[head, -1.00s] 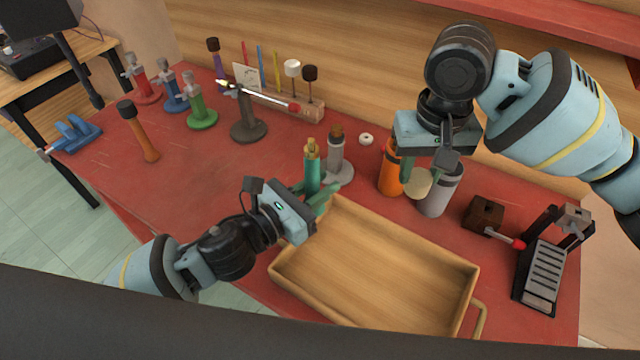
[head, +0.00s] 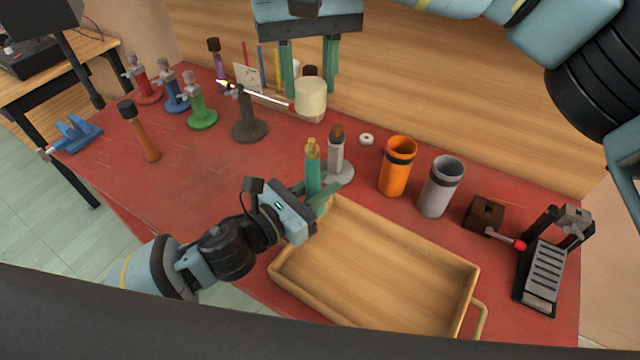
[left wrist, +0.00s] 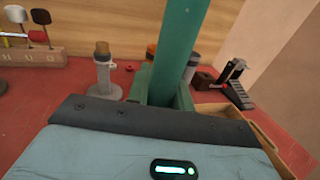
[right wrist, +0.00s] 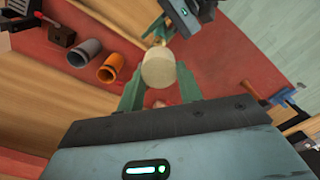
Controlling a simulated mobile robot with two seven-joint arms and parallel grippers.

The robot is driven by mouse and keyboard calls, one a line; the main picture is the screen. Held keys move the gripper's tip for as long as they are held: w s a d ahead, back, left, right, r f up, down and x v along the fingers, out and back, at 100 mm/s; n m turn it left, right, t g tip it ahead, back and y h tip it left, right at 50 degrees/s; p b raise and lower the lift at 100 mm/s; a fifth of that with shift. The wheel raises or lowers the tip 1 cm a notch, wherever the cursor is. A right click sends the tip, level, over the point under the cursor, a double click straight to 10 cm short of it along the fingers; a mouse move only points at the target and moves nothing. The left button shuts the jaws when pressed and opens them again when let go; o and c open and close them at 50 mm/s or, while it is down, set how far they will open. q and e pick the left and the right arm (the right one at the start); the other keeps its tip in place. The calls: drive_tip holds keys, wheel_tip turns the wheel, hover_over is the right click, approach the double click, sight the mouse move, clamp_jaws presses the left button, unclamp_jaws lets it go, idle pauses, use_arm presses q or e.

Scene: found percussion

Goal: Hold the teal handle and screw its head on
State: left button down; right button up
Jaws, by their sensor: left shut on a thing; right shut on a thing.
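The teal handle (head: 313,172) stands upright with a brass-coloured tip on top. It also shows as a thick teal shaft in the left wrist view (left wrist: 175,48). My left gripper (head: 318,198) is shut on the handle's lower part, just above the tray's back left corner. My right gripper (head: 310,88) is shut on a cream, rounded head (head: 311,97). The head is in the air, above and apart from the handle's tip in the head view. The head also fills the middle of the right wrist view (right wrist: 159,69). Its underside is hidden.
An empty wooden tray (head: 375,265) lies in front. A grey stand (head: 338,170) with a brown-tipped post is close beside the handle. Orange (head: 397,168) and grey (head: 440,187) cups stand to the right. A dark stand (head: 248,127) holds a white stick near the head.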

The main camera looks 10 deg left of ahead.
sight(311, 112)
drive_tip(key=shift+f, duration=0.1)
drive_tip(key=shift+f, duration=1.95)
drive_tip(key=shift+f, duration=0.85)
drive_tip(key=shift+f, duration=0.6)
drive_tip(key=shift+m, duration=0.3)
